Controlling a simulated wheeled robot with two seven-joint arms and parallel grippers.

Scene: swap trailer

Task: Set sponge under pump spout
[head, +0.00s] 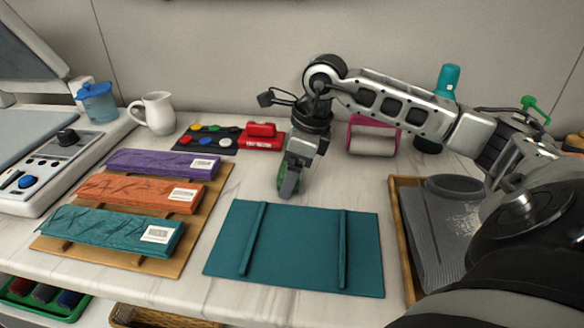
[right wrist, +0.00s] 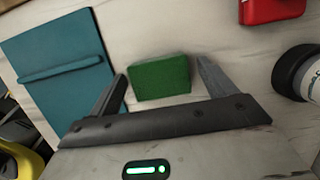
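A green sponge (right wrist: 160,78) lies on the counter between the spread fingers of my right gripper (right wrist: 163,82) in the right wrist view, with a gap on each side. In the head view my right gripper (head: 288,187) points down at the counter behind the teal mat and hides most of the sponge; only a green edge (head: 281,181) shows. A green pump top with a spout (head: 535,108) stands at the far right back, its lower part hidden by my right arm. My left gripper is not in view.
A teal mat (head: 300,230) lies in front. Wrapped packets (head: 150,195) on a wooden board (head: 205,230) lie left. A red device (head: 262,137) and a pink-framed roll (head: 373,135) stand behind; a teal bottle (head: 447,80) and wooden tray (head: 405,245) are right.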

